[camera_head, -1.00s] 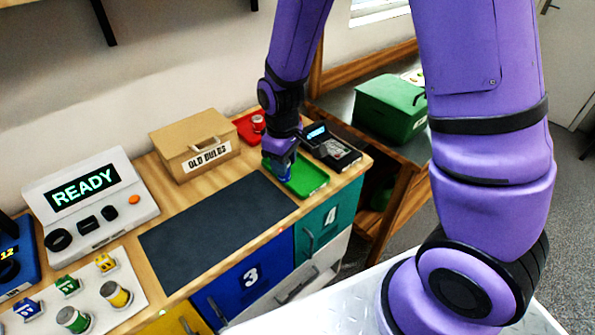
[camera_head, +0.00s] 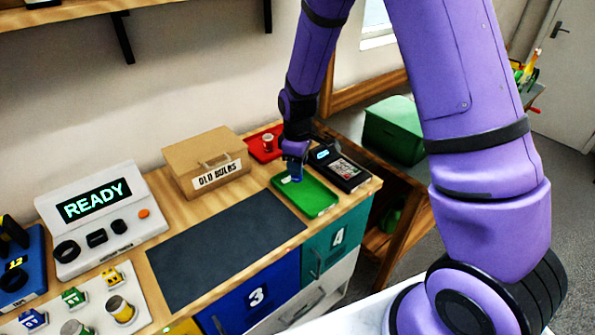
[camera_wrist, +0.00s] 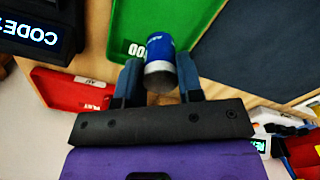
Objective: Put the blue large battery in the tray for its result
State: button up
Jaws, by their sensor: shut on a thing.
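The blue large battery (camera_wrist: 160,55) is between the two fingers of my gripper (camera_wrist: 159,80) in the wrist view, its grey end towards the camera. In the head view my gripper (camera_head: 293,176) is at the left part of the green tray (camera_head: 318,197), and the battery is mostly hidden there. The green tray also shows behind the battery in the wrist view (camera_wrist: 190,15). I cannot tell whether the battery touches the tray floor. A red tray (camera_head: 258,151) with a red and white item in it lies behind the green one.
A tester (camera_head: 95,208) reading READY stands at left, beside a dark mat (camera_head: 220,245). An OLD BULBS box (camera_head: 205,165) is left of my gripper. A black device (camera_head: 345,172) stands right of the green tray. Several batteries stand on a white board (camera_head: 95,300) at front left.

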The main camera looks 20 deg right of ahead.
jog(key=shift+w+d+f, duration=0.1)
jog(key=shift+w+d, duration=0.1)
jog(key=shift+w, duration=0.35)
jog(key=shift+f, duration=1.7)
jog(key=shift+f, duration=0.1)
jog(key=o, duration=1.1)
jog(key=shift+c, duration=0.2)
notch_tip(320, 180, up, 12)
jog(key=shift+r, duration=0.2)
